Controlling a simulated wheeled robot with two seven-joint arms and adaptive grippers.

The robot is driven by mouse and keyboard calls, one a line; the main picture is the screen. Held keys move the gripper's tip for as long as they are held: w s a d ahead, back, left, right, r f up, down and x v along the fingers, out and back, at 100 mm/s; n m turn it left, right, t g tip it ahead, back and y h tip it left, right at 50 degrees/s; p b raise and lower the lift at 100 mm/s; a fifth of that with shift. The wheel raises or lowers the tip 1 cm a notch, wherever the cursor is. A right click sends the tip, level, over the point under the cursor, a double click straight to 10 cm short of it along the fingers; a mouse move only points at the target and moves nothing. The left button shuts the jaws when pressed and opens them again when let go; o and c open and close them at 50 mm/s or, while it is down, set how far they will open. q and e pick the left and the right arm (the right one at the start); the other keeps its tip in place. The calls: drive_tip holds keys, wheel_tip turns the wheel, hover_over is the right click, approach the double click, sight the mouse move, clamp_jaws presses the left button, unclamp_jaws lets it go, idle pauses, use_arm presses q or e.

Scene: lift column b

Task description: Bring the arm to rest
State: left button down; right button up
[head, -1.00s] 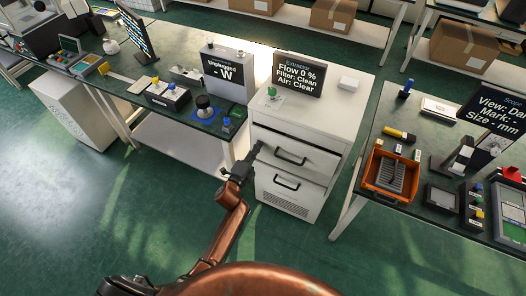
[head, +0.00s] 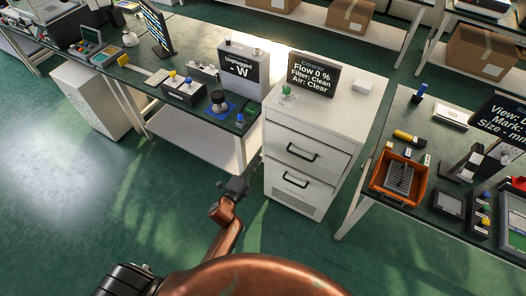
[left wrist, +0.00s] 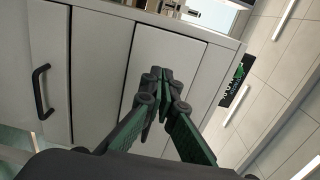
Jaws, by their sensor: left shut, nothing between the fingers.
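My left gripper (head: 250,170) is in front of the left edge of the white drawer cabinet (head: 338,118), over the floor. In the left wrist view its two green-backed fingers (left wrist: 160,84) meet at the tips, shut and empty. The cabinet's pale front fills much of that view behind the fingers; whether they touch it cannot be told. My copper-coloured arm comes up from the bottom of the head view. My right gripper does not show.
The cabinet has two drawers with black handles (head: 302,152), both closed. A green-topped bench (head: 150,65) with devices stands at left. Another bench at right holds an orange tray (head: 376,183). The green floor (head: 90,200) at front left is clear.

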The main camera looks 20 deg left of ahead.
use_arm(q)
drive_tip(key=s+a+f+n+g+y, duration=0.1)
drive_tip(key=s+a+f+n+g, duration=0.15)
drive_tip(key=s+f, duration=0.8)
drive_tip(key=s+a+f+n+g+y+p, duration=0.1)
drive_tip(key=s+f+n+g, duration=0.35)
drive_tip(key=f, duration=1.05)
drive_tip(key=s+a+f+n+g, duration=0.25)
drive_tip(key=s+f, duration=0.55)
drive_tip(key=f, duration=0.4)
drive_tip(key=s+a+f+n+g, duration=0.1)
drive_tip(key=s+f, duration=0.4)
drive_tip(key=s, duration=0.8)
drive_tip(key=s+a+f+n+g, duration=0.1)
drive_tip(key=s+f+n+g, duration=0.3)
drive_tip(key=s, duration=0.9)
drive_tip(key=s+a+f+n+g+y+p, duration=0.1)
drive_tip(key=s+f+n+g, duration=0.2)
drive_tip(key=s, duration=1)
wheel_tip(320, 180, down, 4)
drive_tip(key=shift+a+r+n, duration=0.15)
drive_tip(key=shift+a+n, duration=0.15)
drive_tip(key=shift+n, duration=0.15)
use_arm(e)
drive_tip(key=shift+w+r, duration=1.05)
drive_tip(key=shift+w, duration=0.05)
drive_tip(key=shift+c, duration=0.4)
